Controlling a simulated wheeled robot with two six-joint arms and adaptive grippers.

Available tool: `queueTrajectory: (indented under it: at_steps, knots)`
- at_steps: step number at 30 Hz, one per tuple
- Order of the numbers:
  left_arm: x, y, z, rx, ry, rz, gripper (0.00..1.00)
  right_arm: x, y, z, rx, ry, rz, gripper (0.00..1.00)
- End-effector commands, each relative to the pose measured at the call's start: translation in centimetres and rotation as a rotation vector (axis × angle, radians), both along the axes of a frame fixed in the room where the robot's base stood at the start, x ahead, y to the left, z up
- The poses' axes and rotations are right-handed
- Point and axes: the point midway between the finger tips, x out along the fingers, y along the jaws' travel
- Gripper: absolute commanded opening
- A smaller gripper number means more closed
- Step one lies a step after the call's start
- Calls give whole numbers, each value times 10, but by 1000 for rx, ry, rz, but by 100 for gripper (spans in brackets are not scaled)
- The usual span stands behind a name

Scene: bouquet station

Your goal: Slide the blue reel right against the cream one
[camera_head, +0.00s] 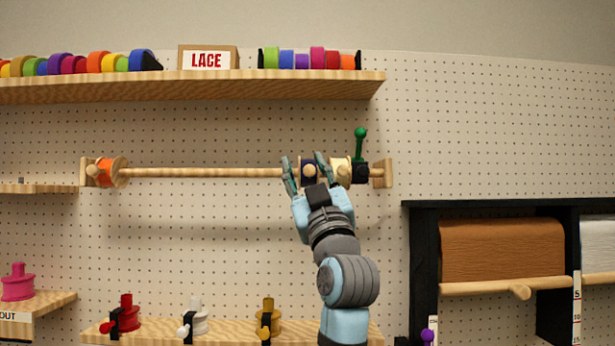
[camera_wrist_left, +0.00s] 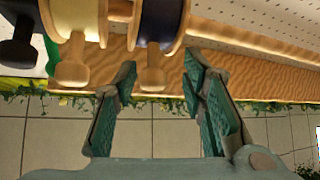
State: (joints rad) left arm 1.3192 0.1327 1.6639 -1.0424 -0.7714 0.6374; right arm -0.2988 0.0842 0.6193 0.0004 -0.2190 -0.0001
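The dark blue reel (camera_head: 309,165) sits on the wooden rod, near its right end, with a wooden knob facing out. It shows at the top of the left wrist view (camera_wrist_left: 163,18). The cream reel (camera_head: 340,172) is just right of it on the rod; in the wrist view the cream reel (camera_wrist_left: 75,18) is to its left. In the wrist view the blue reel's knob lies between the fingertips. My right gripper is out of view.
The rod (camera_head: 200,173) is bare between the orange reel (camera_head: 106,172) at its left end and the blue one. A black clamp with a green handle (camera_head: 360,146) is right of the cream reel. Shelves with reels lie above and below.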

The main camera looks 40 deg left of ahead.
Motion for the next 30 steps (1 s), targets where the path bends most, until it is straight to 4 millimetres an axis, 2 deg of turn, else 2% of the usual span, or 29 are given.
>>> queueTrajectory:
  at_steps: [4, 12, 15, 26, 30]
  knots:
    - [-7, -14, -15, -1, 1, -3, 38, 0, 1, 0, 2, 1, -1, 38]
    - [-36, -60, -65, -4, 1, -5, 38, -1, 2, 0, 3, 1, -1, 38]
    - [-42, -70, -76, -2, 1, -3, 38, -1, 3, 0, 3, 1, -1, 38]
    - [-46, -74, -79, -1, 0, 0, 38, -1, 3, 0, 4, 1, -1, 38]
    - [-44, -75, -65, -2, 1, -3, 38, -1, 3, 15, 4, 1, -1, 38]
